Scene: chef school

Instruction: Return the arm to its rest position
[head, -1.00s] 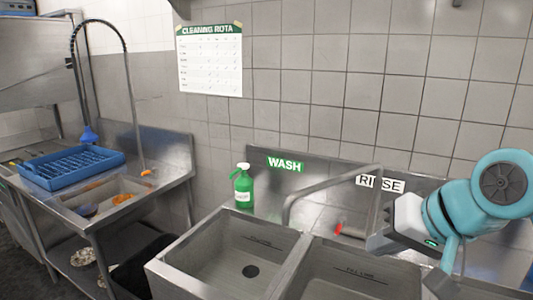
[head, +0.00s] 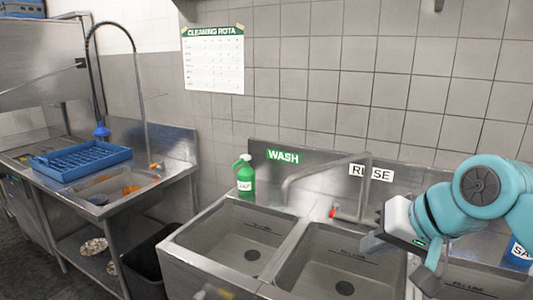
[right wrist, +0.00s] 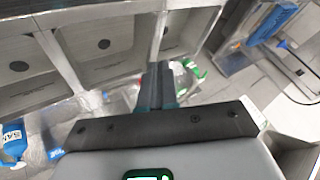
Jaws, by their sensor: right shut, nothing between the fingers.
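My right gripper (head: 372,243) is in the head view at the lower right, above the rinse basin (head: 345,262). Its arm comes in from the right edge. In the right wrist view its fingers (right wrist: 161,82) are shut together with nothing between them, over the metal sinks. My left gripper is not in the head view.
The wash basin (head: 228,240) lies left of the rinse basin, with a tap (head: 330,172) behind them. A green soap bottle (head: 244,176) stands on the sink's back ledge. A blue rack (head: 80,160) sits on the left counter. A blue bottle (head: 519,252) is at the right edge.

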